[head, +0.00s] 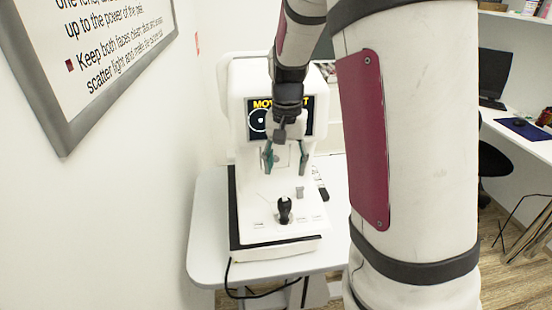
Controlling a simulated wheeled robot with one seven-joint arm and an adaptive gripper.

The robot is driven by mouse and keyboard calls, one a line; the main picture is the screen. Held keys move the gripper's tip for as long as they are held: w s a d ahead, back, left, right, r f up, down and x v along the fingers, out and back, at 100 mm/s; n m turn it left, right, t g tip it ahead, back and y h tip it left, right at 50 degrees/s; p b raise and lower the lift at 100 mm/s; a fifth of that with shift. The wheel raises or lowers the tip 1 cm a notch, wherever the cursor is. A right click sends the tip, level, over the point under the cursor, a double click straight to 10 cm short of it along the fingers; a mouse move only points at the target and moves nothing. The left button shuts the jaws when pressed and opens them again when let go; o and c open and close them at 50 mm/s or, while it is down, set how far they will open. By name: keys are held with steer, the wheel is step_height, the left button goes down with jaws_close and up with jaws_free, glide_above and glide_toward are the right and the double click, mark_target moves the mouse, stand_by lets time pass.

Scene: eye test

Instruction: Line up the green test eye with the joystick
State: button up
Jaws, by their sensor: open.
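A white eye-test machine (237,95) stands on a grey-white table (207,245). Its dark screen (306,120) shows yellow lettering, partly covered by my arm, and a white ring with a white dot at the left. No green test eye can be made out; part of the screen is hidden. A black joystick (284,210) stands upright on the machine's white base (255,222). My gripper (286,160) hangs in front of the machine below the screen, fingers apart and empty. In the picture it is above the joystick, not touching it.
A framed sign (105,60) hangs on the left wall. My large arm link fills the right middle. A cable (255,294) hangs under the table.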

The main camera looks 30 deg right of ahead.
mark_target(285, 199)
step_height(285, 199, down, 13)
steer(key=shift+f, duration=0.1)
stand_by(0.4)
steer(key=c, duration=1.2)
steer(key=shift+c, duration=0.2)
